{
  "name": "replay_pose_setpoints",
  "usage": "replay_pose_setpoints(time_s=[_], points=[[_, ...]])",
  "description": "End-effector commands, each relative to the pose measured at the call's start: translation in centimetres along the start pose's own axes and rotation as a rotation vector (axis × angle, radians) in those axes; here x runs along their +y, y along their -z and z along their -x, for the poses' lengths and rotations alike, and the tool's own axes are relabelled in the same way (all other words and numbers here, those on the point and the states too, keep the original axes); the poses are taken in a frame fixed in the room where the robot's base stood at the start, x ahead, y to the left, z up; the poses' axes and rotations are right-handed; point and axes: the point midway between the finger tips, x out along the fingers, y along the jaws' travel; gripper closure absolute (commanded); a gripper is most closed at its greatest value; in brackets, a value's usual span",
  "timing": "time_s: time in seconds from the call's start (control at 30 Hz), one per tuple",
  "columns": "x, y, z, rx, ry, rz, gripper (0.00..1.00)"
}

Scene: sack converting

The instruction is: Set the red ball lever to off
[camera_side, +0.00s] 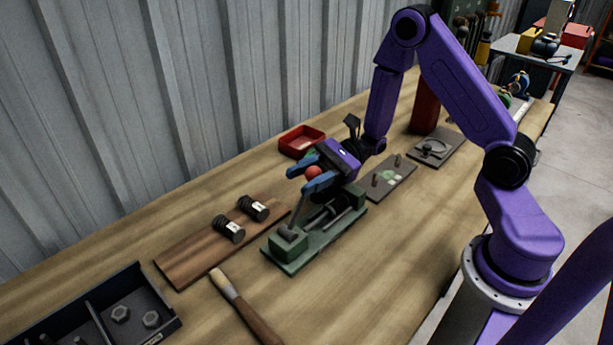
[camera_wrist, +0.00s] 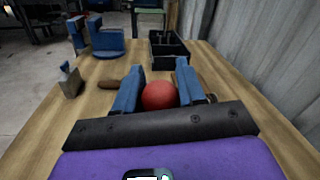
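The red ball (camera_side: 313,172) is the knob of a lever on a green base (camera_side: 291,265) on the bench. A grey rod below the knob is partly hidden by my gripper. My gripper (camera_side: 309,178) has its two blue fingers on either side of the ball, above the base. In the wrist view the red ball (camera_wrist: 159,96) sits between the fingertips of my gripper (camera_wrist: 157,84), close to both. I cannot tell whether the fingers press on it or leave small gaps. No off marking is readable.
A wooden board (camera_side: 186,258) with two black knobs lies left of the base, with a brush (camera_side: 245,308) in front. A red tray (camera_side: 301,141) stands behind. A grey plate with pegs (camera_side: 388,180) lies to the right. A black divided bin (camera_side: 94,302) stands at front left.

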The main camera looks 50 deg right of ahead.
Motion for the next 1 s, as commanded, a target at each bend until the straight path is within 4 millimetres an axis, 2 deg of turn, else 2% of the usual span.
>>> replay_pose_setpoints(time_s=[0.03,0.1,0.33,0.57,1.0], points=[[0.0,0.0,0.0,0.0,0.0,0.0,0.83],[0.0,0.0,0.0,0.0,0.0,0.0,1.0],[0.0,-0.1,-0.1,0.012,-0.004,0.002,1.0],[0.0,-0.7,-1.1,0.088,-0.023,0.016,1.0],[0.3,-1.9,-5.6,0.422,-0.111,0.063,1.0]])
